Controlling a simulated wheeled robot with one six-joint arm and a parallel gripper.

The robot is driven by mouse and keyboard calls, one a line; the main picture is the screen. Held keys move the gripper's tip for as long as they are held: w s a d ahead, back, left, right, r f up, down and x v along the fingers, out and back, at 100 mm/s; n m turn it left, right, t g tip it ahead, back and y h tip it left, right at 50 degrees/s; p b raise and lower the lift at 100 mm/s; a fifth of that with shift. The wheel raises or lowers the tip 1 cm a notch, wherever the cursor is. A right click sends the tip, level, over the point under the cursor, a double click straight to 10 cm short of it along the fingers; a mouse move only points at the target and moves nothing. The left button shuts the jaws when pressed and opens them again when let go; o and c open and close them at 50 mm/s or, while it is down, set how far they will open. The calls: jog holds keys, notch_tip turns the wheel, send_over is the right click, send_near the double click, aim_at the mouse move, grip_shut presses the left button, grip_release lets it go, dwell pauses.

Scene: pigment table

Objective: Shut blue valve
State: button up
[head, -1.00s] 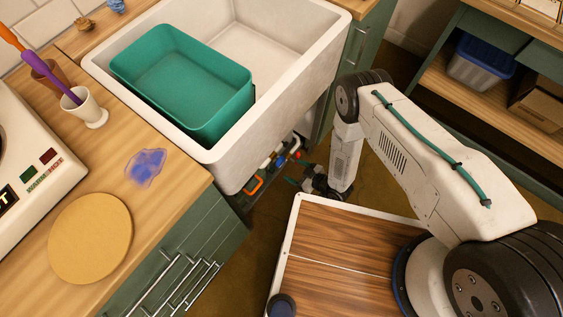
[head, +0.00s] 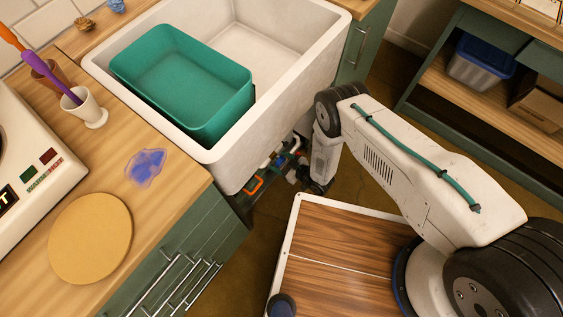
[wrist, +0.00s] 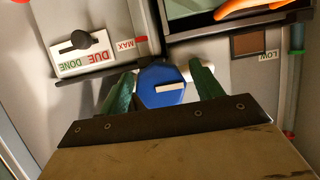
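The blue valve (wrist: 152,99) is a faceted knob with a pale bar across its face, in the middle of the wrist view. A white pipe shows behind it. My gripper (wrist: 163,70) has its two green fingers on either side of the knob, one left and one right. The fingers stand apart, with what look like narrow gaps to the knob; contact is not clear.
A white plate with a black lever (wrist: 82,40) and DUE and DONE labels is left of the valve. The white sink (head: 288,90) overhangs the plumbing.

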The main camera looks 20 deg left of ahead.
jog(key=c, duration=0.7)
jog(key=shift+o, duration=0.2)
dwell(0.9)
jog(key=o, duration=1)
jog(key=shift+c, duration=0.2)
jog(key=v, duration=0.8)
